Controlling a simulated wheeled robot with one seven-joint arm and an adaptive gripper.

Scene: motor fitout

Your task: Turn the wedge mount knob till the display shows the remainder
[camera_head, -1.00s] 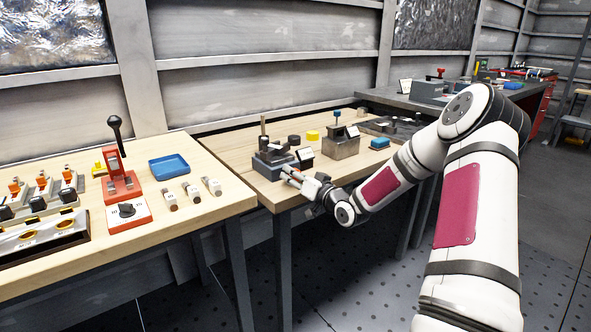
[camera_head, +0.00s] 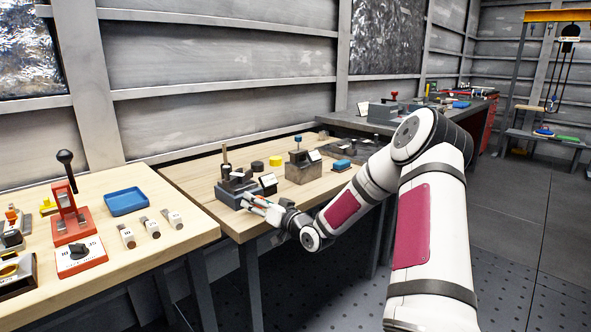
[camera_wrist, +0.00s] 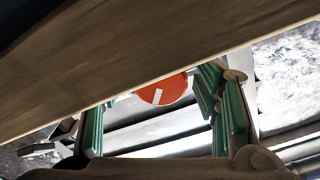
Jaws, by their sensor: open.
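A dark grey block-shaped mount (camera_head: 229,196) with an upright post stands near the front left corner of the middle wooden table. A small angled display (camera_head: 268,182) stands to its right; its reading is too small to make out. My gripper (camera_head: 251,200) is at the mount's front right side, by the table edge. In the wrist view my gripper (camera_wrist: 158,90) is open, with teal-padded fingers apart. An orange-red round knob (camera_wrist: 160,92) with a white mark shows between them, its upper part hidden by a brown wooden surface. I cannot tell whether the fingers touch it.
A grey block (camera_head: 303,170) with a blue-topped post and another display (camera_head: 314,156) stands to the right. A yellow cylinder (camera_head: 276,161) and a blue piece (camera_head: 342,165) are nearby. The left table holds a red lever stand (camera_head: 70,213) and a blue tray (camera_head: 126,201).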

